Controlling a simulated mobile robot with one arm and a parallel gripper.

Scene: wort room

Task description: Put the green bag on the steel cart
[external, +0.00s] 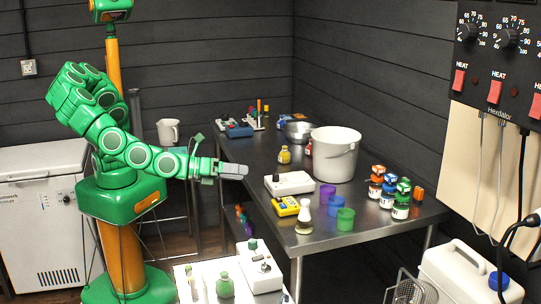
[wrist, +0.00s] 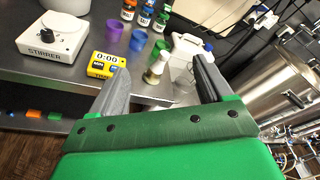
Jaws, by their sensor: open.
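My gripper (external: 236,170) is open and empty in the external view, held out over the left edge of the steel table. In the wrist view its two grey fingers (wrist: 160,84) stand wide apart with nothing between them close up. A small rounded green thing (external: 225,286) stands on a white top at the bottom of the external view, below and well apart from my gripper; I cannot tell whether it is the green bag. No other green bag shows. I cannot make out the steel cart for certain; a stand with a white jug (external: 168,131) is partly hidden behind my arm.
The steel table (external: 262,158) holds a white bucket (external: 335,155), a stirrer (external: 290,183), a yellow timer (external: 286,206), a flask (external: 304,218), coloured cups (external: 345,219) and several bottles. A white canister (external: 465,275) stands at the lower right. A white freezer (external: 40,215) is at the left.

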